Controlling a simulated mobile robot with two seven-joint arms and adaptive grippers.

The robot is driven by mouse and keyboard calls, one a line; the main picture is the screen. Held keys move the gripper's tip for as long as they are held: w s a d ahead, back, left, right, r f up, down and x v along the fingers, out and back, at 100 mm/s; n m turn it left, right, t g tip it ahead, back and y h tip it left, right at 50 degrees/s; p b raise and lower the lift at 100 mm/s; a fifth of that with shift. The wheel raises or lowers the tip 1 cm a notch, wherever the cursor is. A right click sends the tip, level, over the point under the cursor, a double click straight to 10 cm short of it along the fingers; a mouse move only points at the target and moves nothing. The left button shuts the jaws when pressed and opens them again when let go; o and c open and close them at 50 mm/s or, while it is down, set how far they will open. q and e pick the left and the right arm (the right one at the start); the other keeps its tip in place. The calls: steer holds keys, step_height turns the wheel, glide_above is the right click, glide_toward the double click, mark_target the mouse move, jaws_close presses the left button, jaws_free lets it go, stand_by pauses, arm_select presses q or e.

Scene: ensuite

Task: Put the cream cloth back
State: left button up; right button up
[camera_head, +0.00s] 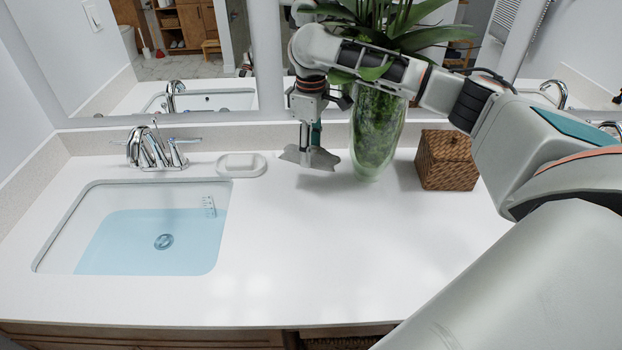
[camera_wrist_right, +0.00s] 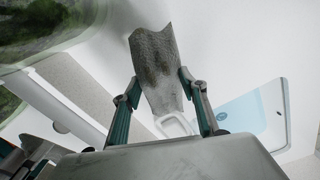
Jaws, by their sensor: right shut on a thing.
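My right gripper (camera_head: 309,143) is above the back of the counter, just left of the glass vase. It is shut on a small cloth (camera_head: 308,157), which looks greyish cream and hangs below the fingers. In the right wrist view the cloth (camera_wrist_right: 156,62) is pinched between the two fingers of the gripper (camera_wrist_right: 158,82) and has a dark mottled patch. The cloth seems to be clear of the white counter (camera_head: 300,240), but its exact height is hard to tell. My left gripper is not in view.
The glass vase (camera_head: 377,135) with a leafy plant stands close to the right gripper. A wicker box (camera_head: 446,160) is right of it. A white soap dish (camera_head: 241,165), a chrome faucet (camera_head: 150,150) and a sink with water (camera_head: 150,240) are left. The front middle counter is bare.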

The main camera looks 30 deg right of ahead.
glide_above(311, 186)
step_height(311, 186, down, 5)
steer(key=shift+a+r+b, duration=0.1)
steer(key=shift+b, duration=0.3)
steer(key=shift+f, duration=0.35)
step_height(311, 186, down, 4)
steer(key=shift+f+b, duration=0.1)
steer(key=shift+b, duration=0.45)
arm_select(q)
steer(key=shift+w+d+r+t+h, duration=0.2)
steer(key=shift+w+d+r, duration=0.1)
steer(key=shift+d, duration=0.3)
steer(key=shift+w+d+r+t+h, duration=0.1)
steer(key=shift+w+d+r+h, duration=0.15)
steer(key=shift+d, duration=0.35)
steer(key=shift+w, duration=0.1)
arm_select(e)
steer(key=shift+p, duration=0.5)
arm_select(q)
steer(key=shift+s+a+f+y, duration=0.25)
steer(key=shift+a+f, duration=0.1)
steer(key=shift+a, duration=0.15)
arm_select(e)
steer(key=o, duration=1)
